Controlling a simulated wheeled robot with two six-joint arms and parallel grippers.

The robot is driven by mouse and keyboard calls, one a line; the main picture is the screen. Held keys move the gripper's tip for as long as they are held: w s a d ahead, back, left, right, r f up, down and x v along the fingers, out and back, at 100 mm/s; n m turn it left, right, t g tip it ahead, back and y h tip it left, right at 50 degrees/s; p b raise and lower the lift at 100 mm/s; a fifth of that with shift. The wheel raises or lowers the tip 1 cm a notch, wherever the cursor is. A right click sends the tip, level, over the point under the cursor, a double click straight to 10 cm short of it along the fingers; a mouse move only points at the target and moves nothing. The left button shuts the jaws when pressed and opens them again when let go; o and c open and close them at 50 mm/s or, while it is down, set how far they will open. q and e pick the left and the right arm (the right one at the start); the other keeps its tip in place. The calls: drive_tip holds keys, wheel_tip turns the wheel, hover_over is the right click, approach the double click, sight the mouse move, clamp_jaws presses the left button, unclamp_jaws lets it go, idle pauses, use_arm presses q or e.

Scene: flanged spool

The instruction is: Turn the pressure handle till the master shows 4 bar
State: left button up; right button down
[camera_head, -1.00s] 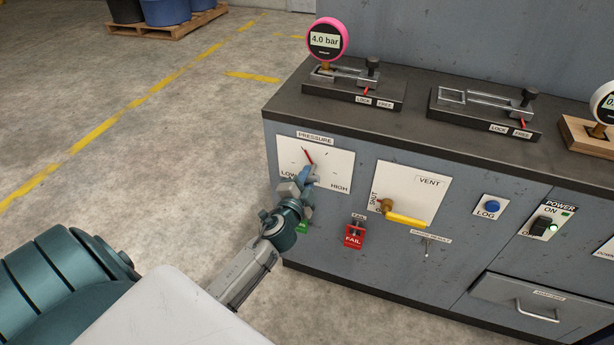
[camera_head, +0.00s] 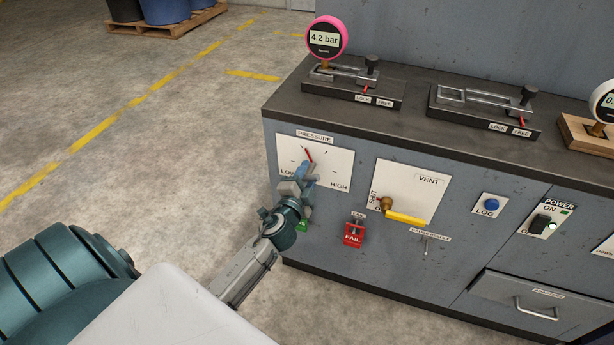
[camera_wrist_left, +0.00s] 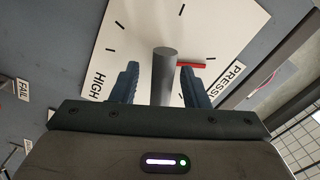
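The pink-rimmed gauge (camera_head: 325,38) stands at the back left of the bench and reads 4.2 bar. The white PRESSURE plate (camera_head: 335,169) on the cabinet front has a LOW to HIGH scale and a red pointer (camera_head: 309,155) near its upper middle. My left gripper (camera_head: 307,175) is at the pressure handle and hides most of it in the head view. In the left wrist view the grey handle bar (camera_wrist_left: 164,75) stands between the two blue fingers, with a visible gap on each side. The fingers look open around it. My right gripper is out of view.
To the right of the plate are the VENT panel (camera_head: 427,181) with a yellow lever (camera_head: 406,219), a red FAIL tag (camera_head: 353,235) and a blue LOG button (camera_head: 491,207). A second gauge (camera_head: 602,101) is cut off at the right edge. Open floor lies left.

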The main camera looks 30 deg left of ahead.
use_arm(q)
drive_tip(key=shift+s, duration=0.25)
drive_tip(key=b+v, duration=0.2)
drive_tip(key=v, duration=0.8)
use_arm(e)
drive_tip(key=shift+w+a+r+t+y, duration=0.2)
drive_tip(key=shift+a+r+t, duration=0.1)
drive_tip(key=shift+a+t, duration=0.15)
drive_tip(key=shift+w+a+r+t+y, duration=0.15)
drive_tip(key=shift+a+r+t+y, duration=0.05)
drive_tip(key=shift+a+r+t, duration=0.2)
use_arm(q)
drive_tip(key=shift+o, duration=0.5)
drive_tip(key=shift+s+d, duration=0.1)
drive_tip(key=shift+d, duration=0.05)
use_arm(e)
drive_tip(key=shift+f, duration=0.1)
